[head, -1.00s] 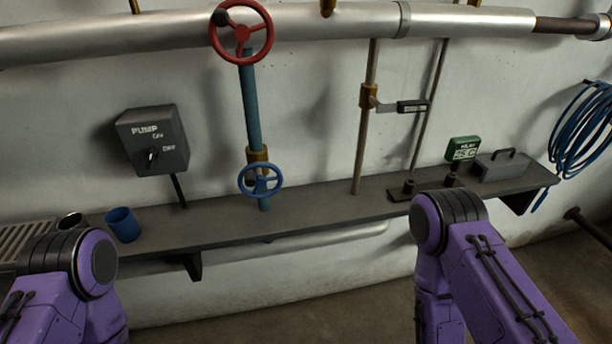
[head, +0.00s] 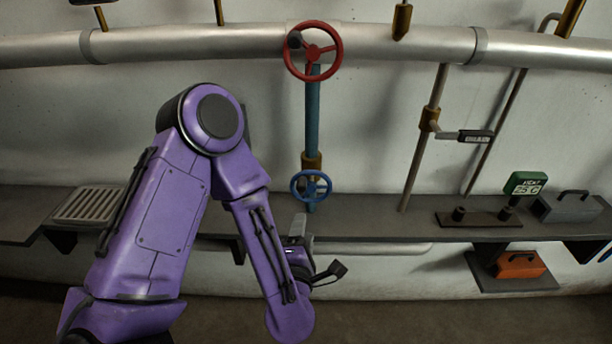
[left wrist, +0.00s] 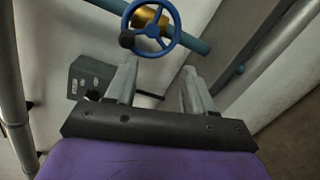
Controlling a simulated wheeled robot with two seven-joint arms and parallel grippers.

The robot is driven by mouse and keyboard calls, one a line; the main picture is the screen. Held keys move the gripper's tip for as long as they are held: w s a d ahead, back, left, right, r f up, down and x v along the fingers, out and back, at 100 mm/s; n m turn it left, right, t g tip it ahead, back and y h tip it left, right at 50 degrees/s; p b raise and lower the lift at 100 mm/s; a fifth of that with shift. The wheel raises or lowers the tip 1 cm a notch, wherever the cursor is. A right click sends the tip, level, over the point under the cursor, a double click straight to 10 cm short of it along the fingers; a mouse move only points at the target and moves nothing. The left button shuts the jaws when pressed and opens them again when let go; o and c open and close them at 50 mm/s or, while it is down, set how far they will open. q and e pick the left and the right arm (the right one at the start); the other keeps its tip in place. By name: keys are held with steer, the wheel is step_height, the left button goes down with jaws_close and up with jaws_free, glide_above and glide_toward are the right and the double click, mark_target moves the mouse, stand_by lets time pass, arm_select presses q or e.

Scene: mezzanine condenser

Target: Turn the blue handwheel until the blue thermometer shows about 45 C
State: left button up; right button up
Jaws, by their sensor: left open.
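The blue handwheel (head: 311,187) sits low on a blue vertical pipe (head: 312,120) below a brass fitting. It also shows at the top of the left wrist view (left wrist: 152,30), with a dark knob on its rim. My left gripper (head: 298,226) is open and empty, just below the handwheel in the head view and apart from it. Its two fingers (left wrist: 160,84) point toward the wheel in the left wrist view. A green display (head: 526,184) at the right appears to read 25 C. I cannot make out a blue thermometer. My right gripper is out of view.
A red handwheel (head: 314,51) is above, at the silver pipe (head: 200,42). A dark shelf (head: 370,230) runs along the wall. A grey case (head: 568,207) and an orange box (head: 520,265) are at right. The pump switch box (left wrist: 90,77) shows in the left wrist view.

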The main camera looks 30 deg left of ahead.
mark_target(301, 189)
arm_select(q)
steer(key=w+a+r+n, duration=0.1)
steer(key=w+a, duration=0.1)
steer(key=w, duration=0.1)
steer(key=w+a+r+n+y+b, duration=0.1)
steer(key=w+a+r+n, duration=0.1)
steer(key=w+a+r+n+y+b, duration=0.1)
steer(key=w+a, duration=0.1)
steer(key=w, duration=0.1)
steer(key=shift+w+r, duration=0.25)
steer(key=shift+w, duration=0.05)
steer(key=shift+w+a+f, duration=0.1)
steer(key=shift+w, duration=0.25)
jaws_close()
